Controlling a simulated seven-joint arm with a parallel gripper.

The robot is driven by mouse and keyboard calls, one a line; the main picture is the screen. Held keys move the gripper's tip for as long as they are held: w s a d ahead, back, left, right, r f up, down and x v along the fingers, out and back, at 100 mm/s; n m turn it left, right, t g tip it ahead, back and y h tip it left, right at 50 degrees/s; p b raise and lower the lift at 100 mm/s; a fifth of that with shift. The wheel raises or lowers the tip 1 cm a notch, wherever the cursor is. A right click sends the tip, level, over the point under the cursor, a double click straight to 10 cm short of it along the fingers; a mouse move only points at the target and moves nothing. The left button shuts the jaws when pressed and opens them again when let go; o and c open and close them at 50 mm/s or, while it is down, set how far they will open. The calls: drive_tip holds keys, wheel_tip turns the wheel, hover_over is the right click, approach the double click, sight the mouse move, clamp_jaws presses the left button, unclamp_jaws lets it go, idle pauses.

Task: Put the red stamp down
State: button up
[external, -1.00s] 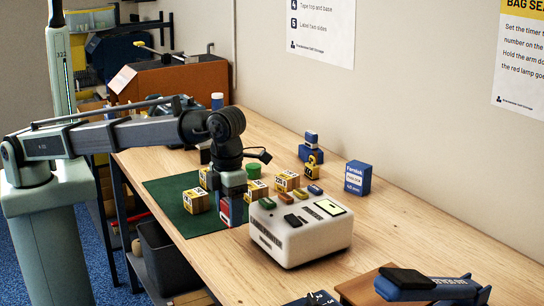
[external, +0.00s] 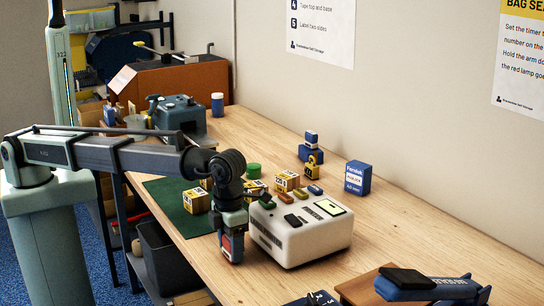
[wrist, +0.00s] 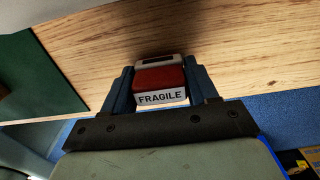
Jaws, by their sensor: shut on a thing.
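The red stamp (wrist: 162,80) is between the two fingers of my gripper (wrist: 160,92) in the wrist view, with its white FRAGILE label facing the camera. My gripper is shut on it. In the external view my gripper (external: 231,248) points down at the front edge of the wooden table, just left of the white machine. A red patch of the stamp (external: 227,243) shows between the fingers. Whether the stamp touches the table cannot be told.
The white machine (external: 290,247) stands close on the right. Bare table (external: 380,230) lies right of the machine.

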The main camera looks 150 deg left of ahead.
drive_tip(key=o, duration=1.1)
drive_tip(key=shift+f, duration=0.15)
wheel_tip(320, 180, up, 12)
drive_tip(key=shift+r, duration=0.15)
